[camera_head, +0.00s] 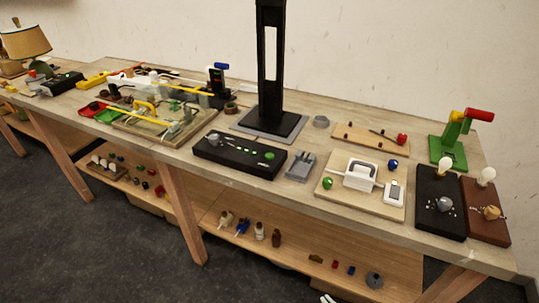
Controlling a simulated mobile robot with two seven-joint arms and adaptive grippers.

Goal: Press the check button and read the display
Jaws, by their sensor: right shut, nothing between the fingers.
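A second black box (62,83) with a small green lit spot stands at the far left. I cannot tell which of them carries the check button, and no display text is readable. A small white device (393,193) sits on a wooden board. A small white tip of my right gripper (328,298) shows at the bottom edge, shut and empty, well below the bench top. My left gripper is out of view.
A tall black post (268,75) on a grey base stands mid-bench. Two bulb boxes, black (438,205) and brown (487,213), and a green stand (449,148) are at the right. A cluttered tool board (150,130) lies at left. A lower shelf (300,238) holds small parts.

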